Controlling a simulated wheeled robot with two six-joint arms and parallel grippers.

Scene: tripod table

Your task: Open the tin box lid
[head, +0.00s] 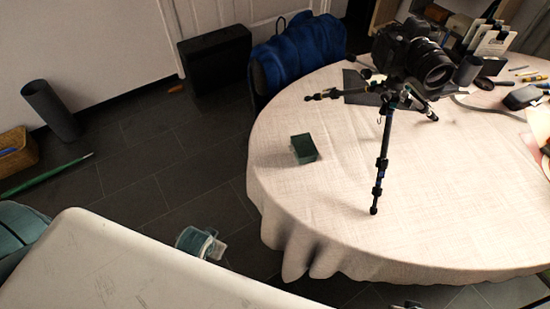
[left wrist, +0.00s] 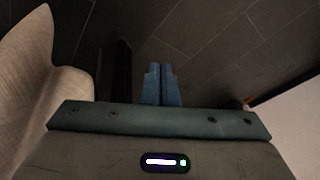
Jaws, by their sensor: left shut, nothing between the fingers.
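The tin box (head: 304,148) is small, dark green and box-shaped. It stands on the near left part of the round table, on the pale tablecloth (head: 290,215). Its lid looks closed, though the seam is too small to make out. My left gripper (left wrist: 162,84) shows in the left wrist view with its blue fingers together and nothing between them. It is over dark floor, with pale cloth at the left of that view, and the tin box is not in that view. I cannot make out my right gripper in either view.
A camera on a tripod (head: 405,60) stands to the right of the box, its legs spread on the table. A dark flat mat (head: 358,86) lies behind. A blue bundle (head: 297,55) is beside the table's far left edge. The cloth around the box is clear.

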